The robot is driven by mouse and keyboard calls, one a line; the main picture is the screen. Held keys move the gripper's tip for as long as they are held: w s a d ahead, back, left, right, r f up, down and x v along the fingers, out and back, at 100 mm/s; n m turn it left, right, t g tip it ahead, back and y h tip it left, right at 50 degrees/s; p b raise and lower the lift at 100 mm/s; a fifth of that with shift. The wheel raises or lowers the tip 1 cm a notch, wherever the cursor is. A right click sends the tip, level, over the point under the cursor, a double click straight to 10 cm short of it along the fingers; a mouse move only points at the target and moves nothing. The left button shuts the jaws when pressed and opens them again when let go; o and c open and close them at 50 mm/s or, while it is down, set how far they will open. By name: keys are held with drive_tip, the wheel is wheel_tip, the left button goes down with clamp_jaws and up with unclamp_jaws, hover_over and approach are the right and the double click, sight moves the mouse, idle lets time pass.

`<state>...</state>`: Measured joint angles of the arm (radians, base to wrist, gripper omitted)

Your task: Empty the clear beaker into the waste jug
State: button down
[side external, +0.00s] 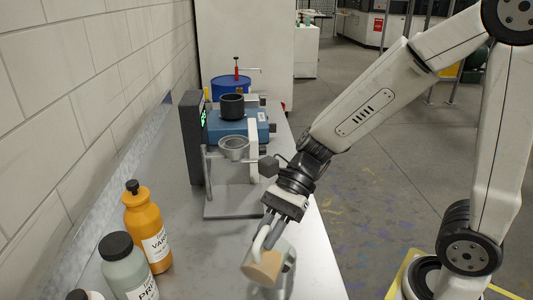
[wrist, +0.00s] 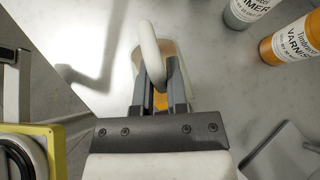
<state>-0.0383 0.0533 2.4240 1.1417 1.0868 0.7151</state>
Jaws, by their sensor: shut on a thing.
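My gripper (side external: 270,226) is shut on the white loop handle (wrist: 149,45) of a vessel that looks like the clear beaker. In the side view the beaker (side external: 262,268) shows as a tan, tilted shape under the fingers, with the handle at its upper left. In the wrist view the beaker (wrist: 137,62) is pale and see-through, with orange content low between the fingers (wrist: 163,92). A grey rounded form (side external: 289,262) shows right beside and behind the tan shape; I cannot tell whether it is the waste jug or part of the beaker.
An orange varnish bottle (side external: 148,225) and a grey primer bottle (side external: 126,268) stand at the left by the wall. A metal stand (side external: 235,210) holding a small cup (side external: 234,148) is farther back, near a blue device (side external: 228,131). The bench between stand and bottles is clear.

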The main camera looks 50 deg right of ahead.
sight(258, 256)
drive_tip(key=shift+w+d+r+y, duration=0.15)
drive_tip(key=shift+d+y, duration=0.15)
drive_tip(key=shift+d, duration=0.2)
drive_tip(key=shift+w+d+r+m+g+y+p, duration=0.1)
drive_tip(key=shift+w+d+m+g+y+p, duration=0.05)
drive_tip(key=shift+d+y+p, duration=0.55)
drive_tip(key=shift+w+d+r+m+g+y+p, duration=0.15)
drive_tip(key=shift+d+y+p, duration=0.25)
drive_tip(key=shift+y, duration=0.5)
idle(1.1)
drive_tip(key=shift+s+a+h, duration=0.1)
drive_tip(key=shift+a+h, duration=0.3)
drive_tip(key=shift+h, duration=0.1)
drive_tip(key=shift+s+a+f+h, duration=0.15)
drive_tip(key=shift+a+h, duration=0.3)
drive_tip(key=shift+h, duration=0.15)
drive_tip(key=shift+s+a+f+h, duration=0.1)
drive_tip(key=shift+a+h, duration=0.3)
drive_tip(key=shift+h, duration=0.2)
drive_tip(key=shift+s+a+f+h, duration=0.1)
drive_tip(key=shift+a+f+h, duration=0.05)
drive_tip(key=shift+a+h, duration=0.2)
drive_tip(key=shift+a, duration=0.2)
